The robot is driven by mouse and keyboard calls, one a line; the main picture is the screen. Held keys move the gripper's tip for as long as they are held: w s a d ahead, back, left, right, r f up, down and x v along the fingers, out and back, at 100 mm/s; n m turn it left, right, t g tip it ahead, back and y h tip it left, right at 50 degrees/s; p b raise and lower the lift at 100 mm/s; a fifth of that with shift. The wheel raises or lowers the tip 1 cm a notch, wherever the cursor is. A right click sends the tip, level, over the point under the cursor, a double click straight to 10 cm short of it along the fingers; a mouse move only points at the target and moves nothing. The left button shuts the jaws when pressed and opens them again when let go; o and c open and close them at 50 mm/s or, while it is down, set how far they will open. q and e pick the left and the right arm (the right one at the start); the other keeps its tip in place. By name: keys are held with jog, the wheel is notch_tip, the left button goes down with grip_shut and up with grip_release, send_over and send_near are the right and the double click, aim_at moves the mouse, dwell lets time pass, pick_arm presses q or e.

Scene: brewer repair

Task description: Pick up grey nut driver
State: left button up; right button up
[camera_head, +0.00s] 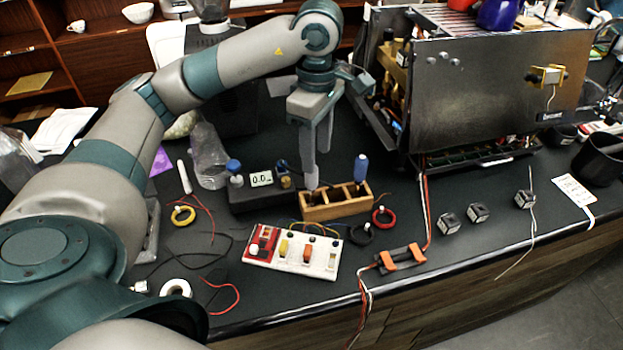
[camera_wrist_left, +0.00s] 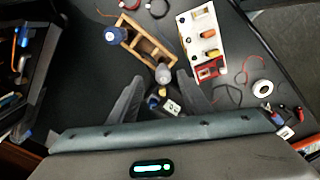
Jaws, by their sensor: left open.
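The grey nut driver (camera_wrist_left: 162,73) stands at one end of the wooden rack (camera_head: 337,206), its rounded grey handle end seen from above in the left wrist view. In the head view my left gripper hides most or all of it. My left gripper (camera_head: 316,168) points down over the left end of the rack. It is open, and in the left wrist view its fingers (camera_wrist_left: 160,77) lie on either side of the grey handle. I cannot tell whether they touch it. My right gripper is not in view.
A blue-handled driver (camera_head: 361,168) stands at the rack's other end. A black meter box (camera_head: 252,197) sits close on the left, a white switch panel (camera_head: 292,251) in front. The opened brewer (camera_head: 480,85) stands right. Wires and small metal cubes (camera_head: 477,212) lie around.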

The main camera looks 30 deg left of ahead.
aim_at(312, 179)
pick_arm(q)
jog(key=shift+f+p, duration=0.45)
jog(key=shift+f, duration=1.35)
jog(key=shift+s+a+f+p, duration=0.1)
jog(key=shift+a+f+p, duration=0.05)
jog(key=shift+f+p, duration=0.3)
jog(key=shift+s+a+f+p, duration=0.1)
jog(key=shift+f+p, duration=0.2)
jog(key=shift+p, duration=0.2)
notch_tip(312, 179, down, 3)
jog(key=shift+s+a+r+p, duration=0.1)
jog(key=shift+s+a+p, duration=0.05)
jog(key=shift+p, duration=0.6)
jog(key=shift+f, duration=0.45)
grip_shut()
